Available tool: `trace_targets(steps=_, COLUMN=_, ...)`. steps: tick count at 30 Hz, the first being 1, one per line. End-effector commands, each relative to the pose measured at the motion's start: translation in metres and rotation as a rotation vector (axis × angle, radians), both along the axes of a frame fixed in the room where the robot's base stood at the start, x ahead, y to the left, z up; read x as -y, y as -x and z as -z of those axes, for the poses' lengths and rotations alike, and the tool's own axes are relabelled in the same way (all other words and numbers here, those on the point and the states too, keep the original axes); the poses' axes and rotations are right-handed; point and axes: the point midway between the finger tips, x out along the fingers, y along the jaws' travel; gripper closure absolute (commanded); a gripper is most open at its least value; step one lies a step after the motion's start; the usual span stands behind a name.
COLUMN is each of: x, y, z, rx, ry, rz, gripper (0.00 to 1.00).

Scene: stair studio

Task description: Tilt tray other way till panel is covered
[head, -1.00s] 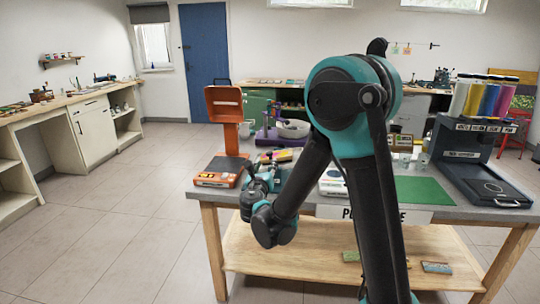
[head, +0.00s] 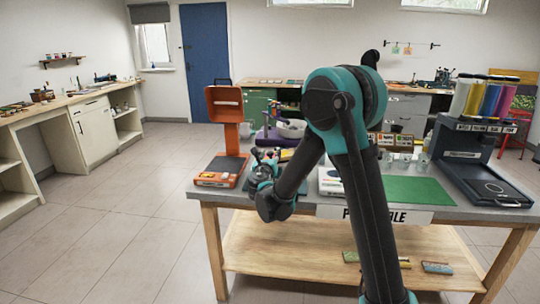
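My gripper (head: 266,160) is over the left part of the work table, just right of the orange device. Its fingers point away from the camera and are small and partly hidden by my wrist, so I cannot tell if they are open or shut. A purple stand (head: 270,138) with a white rounded tray or bowl (head: 291,130) is behind my gripper, partly hidden by my arm. I cannot make out a panel in the tray, or how far the tray is tilted. No contact between gripper and tray shows.
An orange device (head: 222,160) with an upright frame stands at the table's left end. A white scale-like box (head: 331,180), a green mat (head: 415,190), clear cups (head: 404,161) and a dark dispenser (head: 470,150) with coloured tubes are to the right. The left floor is clear.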

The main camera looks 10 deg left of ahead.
Motion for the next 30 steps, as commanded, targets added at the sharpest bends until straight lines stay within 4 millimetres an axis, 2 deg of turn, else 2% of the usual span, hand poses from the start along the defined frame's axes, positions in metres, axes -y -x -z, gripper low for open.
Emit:
trace_targets(steps=1, x=0.0, y=0.0002, z=0.0, rx=0.0, ry=0.0, rz=0.0, gripper=0.64)
trace_targets(steps=10, x=-0.0001, y=0.0003, z=0.0, rx=0.0, ry=0.0, rz=0.0, gripper=1.0)
trace_targets(steps=30, x=0.0057, y=0.0006, z=-0.001, rx=0.002, ry=-0.059, rz=0.001, gripper=1.0)
